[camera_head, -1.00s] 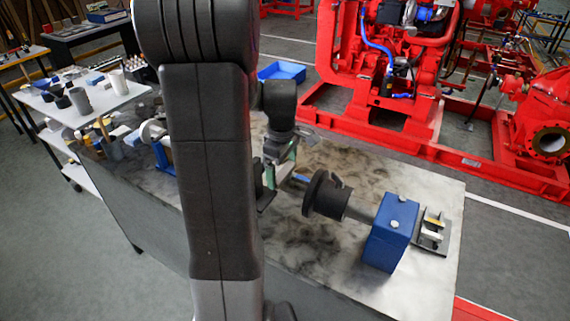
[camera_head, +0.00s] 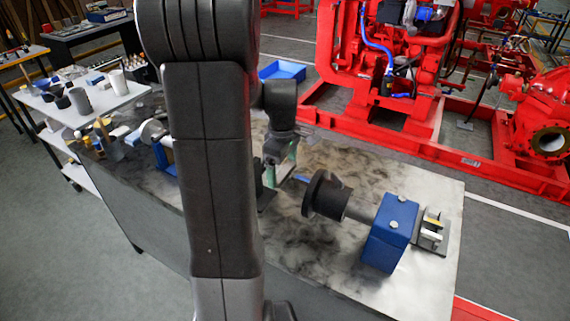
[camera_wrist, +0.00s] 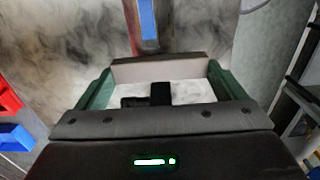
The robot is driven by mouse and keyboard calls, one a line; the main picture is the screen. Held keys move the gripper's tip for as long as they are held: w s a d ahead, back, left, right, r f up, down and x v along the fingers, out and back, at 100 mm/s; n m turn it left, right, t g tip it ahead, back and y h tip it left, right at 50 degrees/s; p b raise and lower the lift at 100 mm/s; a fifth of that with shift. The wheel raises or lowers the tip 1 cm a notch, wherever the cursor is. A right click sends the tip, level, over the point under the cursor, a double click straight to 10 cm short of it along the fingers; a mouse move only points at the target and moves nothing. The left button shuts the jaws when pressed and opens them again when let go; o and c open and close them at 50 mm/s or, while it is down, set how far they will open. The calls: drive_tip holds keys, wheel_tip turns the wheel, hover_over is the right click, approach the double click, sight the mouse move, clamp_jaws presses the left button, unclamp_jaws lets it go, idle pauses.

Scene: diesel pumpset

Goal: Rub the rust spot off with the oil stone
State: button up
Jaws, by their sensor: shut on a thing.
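My gripper (camera_wrist: 160,74) has green fingers and is shut on a grey bar, which looks like the oil stone (camera_wrist: 160,70). The bar spans the gap between the fingertips in the wrist view. In the head view, my gripper (camera_head: 281,172) is partly hidden behind my arm, above the stained bench top, left of a dark round flange (camera_head: 323,195). The flange sits on a shaft that runs to a blue block (camera_head: 390,233). A narrow part with a blue top (camera_wrist: 147,20) lies ahead of the bar; I cannot tell whether they touch. I cannot make out a rust spot.
The bench top (camera_head: 330,258) has free room in front of the shaft. A small metal fixture (camera_head: 432,230) stands right of the blue block. A white side table (camera_head: 108,98) holds several items at left. A red pumpset (camera_head: 400,115) and a blue tray (camera_head: 283,70) are behind.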

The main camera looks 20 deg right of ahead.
drive_tip(key=shift+s+a, duration=0.2)
drive_tip(key=shift+a, duration=0.05)
wheel_tip(320, 180, up, 7)
drive_tip(key=p, duration=0.5)
drive_tip(key=shift+r+p, duration=0.1)
drive_tip(key=shift+p, duration=0.2)
idle(0.4)
